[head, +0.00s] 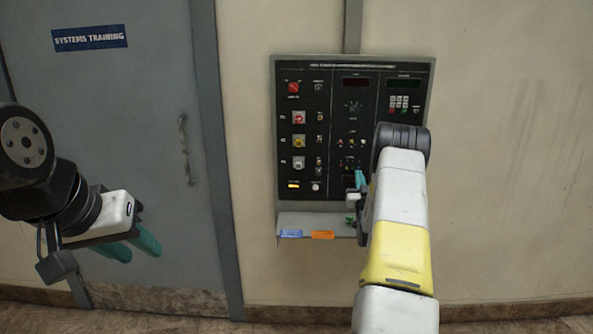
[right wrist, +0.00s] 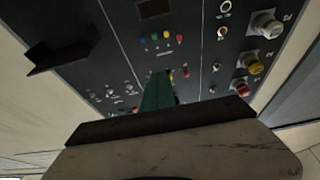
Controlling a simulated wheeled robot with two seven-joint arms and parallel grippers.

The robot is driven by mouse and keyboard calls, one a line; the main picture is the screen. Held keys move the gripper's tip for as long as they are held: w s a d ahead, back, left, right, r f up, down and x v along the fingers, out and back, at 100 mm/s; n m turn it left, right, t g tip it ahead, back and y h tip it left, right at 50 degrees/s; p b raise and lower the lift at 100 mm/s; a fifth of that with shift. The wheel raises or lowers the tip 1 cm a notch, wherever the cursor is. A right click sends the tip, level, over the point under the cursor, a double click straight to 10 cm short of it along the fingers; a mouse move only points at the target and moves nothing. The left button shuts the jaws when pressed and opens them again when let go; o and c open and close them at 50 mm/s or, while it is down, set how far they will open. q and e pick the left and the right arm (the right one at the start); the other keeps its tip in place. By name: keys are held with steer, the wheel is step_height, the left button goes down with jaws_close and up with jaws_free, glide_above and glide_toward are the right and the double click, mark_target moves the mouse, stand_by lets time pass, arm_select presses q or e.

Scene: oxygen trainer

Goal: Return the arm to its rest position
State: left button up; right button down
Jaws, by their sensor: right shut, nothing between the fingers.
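My right arm (head: 397,225) reaches up to the dark control panel (head: 333,90) on the wall. My right gripper (head: 359,183) is in front of the panel's lower right part, mostly hidden by the arm. In the right wrist view its green fingers (right wrist: 157,92) are together, with nothing between them, close in front of the panel. I cannot tell whether they touch it. My left gripper (head: 133,246) hangs at the left in front of the grey door, with its two green fingers apart and empty.
The panel carries red and yellow knobs, small switches and displays. A grey shelf (head: 300,221) with a blue label and an orange label (head: 323,235) juts out below it. The grey door (head: 140,130) with a handle (head: 185,150) is at the left. The wall (head: 510,180) at the right is bare.

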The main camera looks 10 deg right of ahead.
steer(key=a+r+g+y, duration=0.25)
steer(key=a+r, duration=0.35)
steer(key=r, duration=0.4)
steer(key=s+a+r+n+g+y, duration=0.1)
steer(key=s+a+r+g, duration=0.15)
steer(key=s+a, duration=0.2)
steer(key=s+a+r+g+y, duration=0.1)
steer(key=s+a+r+g, duration=0.1)
steer(key=s+a+r, duration=0.3)
steer(key=s+a+f+n+g+y, duration=0.1)
steer(key=s+a, duration=0.4)
steer(key=s, duration=0.6)
steer(key=s+a+f+n+g+y, duration=0.1)
steer(key=s+a+g, duration=0.3)
steer(key=s, duration=0.7)
steer(key=s+a+f+g+y, duration=0.1)
steer(key=s+a+f+g, duration=0.2)
steer(key=s+a, duration=0.3)
steer(key=s, duration=0.5)
steer(key=shift+a+n+y, duration=0.35)
steer(key=shift+a+n, duration=0.05)
